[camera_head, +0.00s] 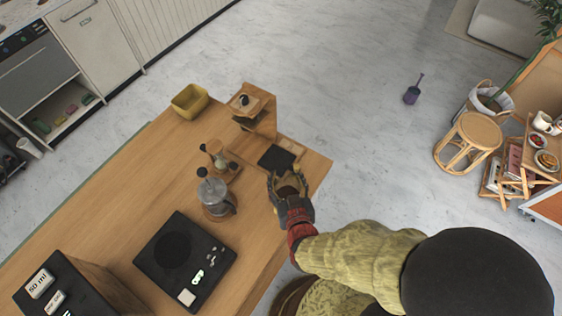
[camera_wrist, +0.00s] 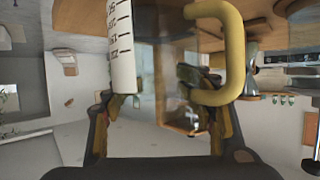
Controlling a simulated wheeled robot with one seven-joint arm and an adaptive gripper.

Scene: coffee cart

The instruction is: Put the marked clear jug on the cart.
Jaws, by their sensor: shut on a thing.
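The marked clear jug fills the upper middle of the wrist view, with a see-through body (camera_wrist: 170,45), a white strip with black marks (camera_wrist: 121,45) and a yellow handle (camera_wrist: 240,50). My gripper (camera_wrist: 160,98) is shut on it, with one finger on either side. In the head view my gripper (camera_head: 287,186) is over the front right part of the wooden cart top (camera_head: 130,195), beside a dark square pad (camera_head: 276,158). The jug is mostly hidden there. I cannot tell whether its base touches the top.
A glass press pot (camera_head: 217,197) stands close left of my gripper. A black scale (camera_head: 185,252), a wooden stand (camera_head: 256,110) and a yellow bin (camera_head: 190,101) are also on the top. A stool (camera_head: 468,142) stands far right. The pale floor between is mostly clear.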

